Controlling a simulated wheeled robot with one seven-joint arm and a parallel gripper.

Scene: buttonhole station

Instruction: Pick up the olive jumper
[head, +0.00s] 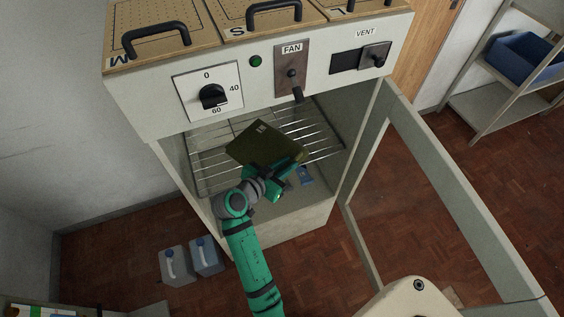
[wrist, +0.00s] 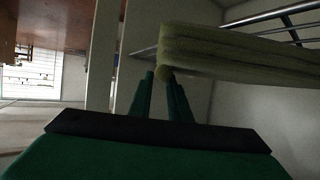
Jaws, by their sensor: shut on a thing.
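The olive jumper (head: 265,145) is a flat folded square with a small pale label, at the wire shelf inside the open cabinet. My gripper (head: 297,174) is at its near right edge in the head view. In the wrist view the jumper (wrist: 240,52) shows edge-on as several folded layers, and my gripper's fingers (wrist: 165,82) meet its left end. The gripper is shut on the jumper's edge. I cannot tell whether the jumper rests on the shelf or is clear of it.
The wire shelf (head: 210,165) spans the cabinet. The cabinet's framed door (head: 445,165) stands open to the right. The control panel with a dial (head: 213,96) and fan switch (head: 291,80) overhangs the opening. Two jugs (head: 205,255) stand on the floor at left. A blue crate (head: 525,60) sits on a rack.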

